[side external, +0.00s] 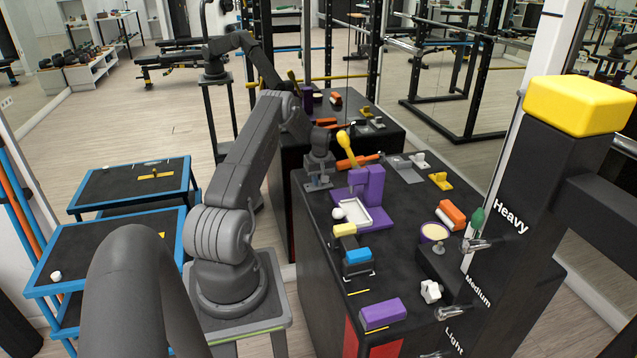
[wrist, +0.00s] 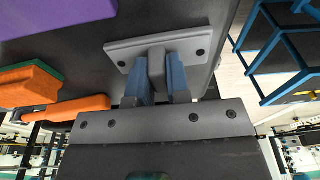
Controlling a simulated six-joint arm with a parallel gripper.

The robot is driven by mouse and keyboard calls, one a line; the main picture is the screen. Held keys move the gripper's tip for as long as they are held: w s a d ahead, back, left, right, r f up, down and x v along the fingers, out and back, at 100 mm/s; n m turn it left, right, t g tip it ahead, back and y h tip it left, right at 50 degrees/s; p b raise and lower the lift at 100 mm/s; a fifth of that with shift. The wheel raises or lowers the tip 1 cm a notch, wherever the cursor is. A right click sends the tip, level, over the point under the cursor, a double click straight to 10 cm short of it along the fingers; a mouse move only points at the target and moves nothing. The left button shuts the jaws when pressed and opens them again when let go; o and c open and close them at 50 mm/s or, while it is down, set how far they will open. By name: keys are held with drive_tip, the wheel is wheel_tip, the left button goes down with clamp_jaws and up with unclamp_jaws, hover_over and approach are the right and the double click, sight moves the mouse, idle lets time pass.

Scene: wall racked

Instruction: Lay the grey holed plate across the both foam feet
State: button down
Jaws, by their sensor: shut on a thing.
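The grey holed plate (wrist: 168,46) has dark holes near its ends and a grey upright stub at its middle. My gripper (wrist: 163,85) is shut on that stub, with a blue finger on each side. In the side external view my gripper (side external: 318,172) is at the back left edge of the black table, with the plate (side external: 318,186) just below it. I cannot tell whether the plate touches the table. A yellow block (side external: 344,230) and a blue block (side external: 357,255) sit on dark bodies nearer the front. I cannot tell which things are the foam feet.
A purple fixture (side external: 375,205) with a white tray (side external: 352,214) stands right of my gripper. An orange bar (side external: 360,161) lies behind it, near a yellow club-shaped thing (side external: 345,146). A purple block (side external: 383,312) lies at the front. The black table (side external: 400,270) has bare room mid-front.

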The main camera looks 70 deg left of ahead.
wheel_tip(320, 180, up, 28)
drive_tip(key=w+d+r+m+t, duration=0.1)
drive_tip(key=w+d+m, duration=0.1)
drive_tip(key=d+m, duration=0.45)
drive_tip(key=w+d+r+m, duration=0.1)
drive_tip(key=w+d+m, duration=0.15)
drive_tip(key=d, duration=0.75)
drive_tip(key=s+d+f+m+h, duration=0.1)
drive_tip(key=s+d+m, duration=0.3)
drive_tip(key=d, duration=0.5)
drive_tip(key=s+d+f+m+h, duration=0.1)
drive_tip(key=s+d+f+m, duration=0.1)
drive_tip(key=d+m, duration=0.5)
wheel_tip(320, 180, down, 11)
drive_tip(key=d+n, duration=0.1)
drive_tip(key=d, duration=0.1)
drive_tip(key=shift+d+t, duration=0.15)
drive_tip(key=shift+t, duration=0.25)
drive_tip(key=shift+r, duration=0.1)
drive_tip(key=shift+f, duration=3.9)
drive_tip(key=shift+f, duration=0.65)
